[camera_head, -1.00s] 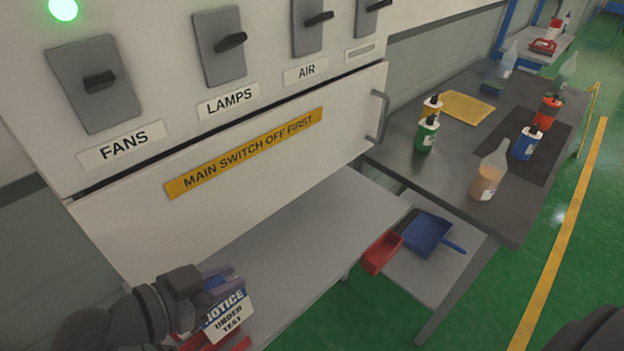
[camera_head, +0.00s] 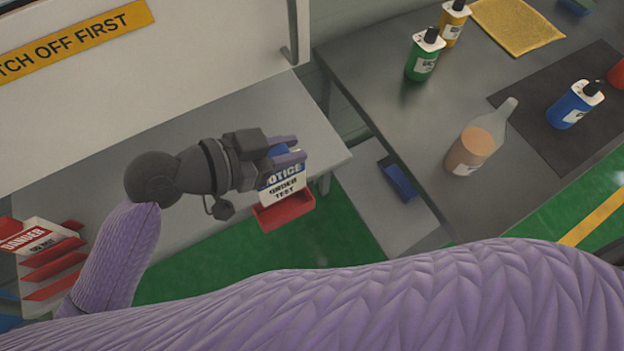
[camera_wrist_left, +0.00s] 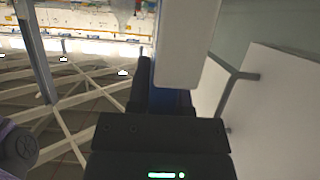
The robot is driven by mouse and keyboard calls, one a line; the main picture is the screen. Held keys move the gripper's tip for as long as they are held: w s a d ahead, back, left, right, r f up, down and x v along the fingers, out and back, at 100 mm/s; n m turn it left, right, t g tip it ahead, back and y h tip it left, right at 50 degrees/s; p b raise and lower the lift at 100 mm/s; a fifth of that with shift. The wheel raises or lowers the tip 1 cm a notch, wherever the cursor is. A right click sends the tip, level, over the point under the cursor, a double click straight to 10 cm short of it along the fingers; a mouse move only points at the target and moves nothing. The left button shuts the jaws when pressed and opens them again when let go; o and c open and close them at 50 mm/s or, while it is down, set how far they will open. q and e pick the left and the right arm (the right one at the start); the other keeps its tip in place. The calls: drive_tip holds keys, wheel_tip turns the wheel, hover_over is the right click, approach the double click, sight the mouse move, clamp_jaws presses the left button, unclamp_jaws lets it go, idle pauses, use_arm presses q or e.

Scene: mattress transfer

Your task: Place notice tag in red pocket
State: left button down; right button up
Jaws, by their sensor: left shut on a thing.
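The notice tag (camera_head: 284,183) is a white card with a blue "NOTICE" band and dark "UNDER TEST" lettering. My left gripper (camera_head: 289,155) is shut on its upper part, above and beside the grey shelf's right end. The red pocket (camera_head: 287,211) is a small open-topped red box. It shows just below the tag in the head view, and the tag covers part of its opening. I cannot tell the height between them. In the left wrist view my dark gripper body (camera_wrist_left: 160,135) shows, with a pale panel above it that I cannot identify. My right gripper is out of view.
A rack with red slots and a "DANGER" tag (camera_head: 25,238) stands at lower left. The grey shelf (camera_head: 215,115) lies under the white cabinet (camera_head: 200,50). The workbench (camera_head: 375,75) holds several bottles.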

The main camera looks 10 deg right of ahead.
sight(287, 180)
use_arm(q)
drive_tip(key=f, duration=0.2)
drive_tip(key=f+b, duration=0.1)
drive_tip(key=f, duration=0.2)
drive_tip(key=f+b, duration=0.1)
drive_tip(key=f, duration=0.2)
drive_tip(key=shift+a+f, duration=0.25)
drive_tip(key=shift+a, duration=0.05)
drive_tip(key=shift+s+r, duration=0.1)
drive_tip(key=shift+f+b, duration=0.25)
drive_tip(key=shift+b, duration=0.05)
drive_tip(key=c, duration=0.5)
unclamp_jaws()
drive_tip(key=shift+r, duration=0.1)
drive_tip(key=shift+c, duration=0.2)
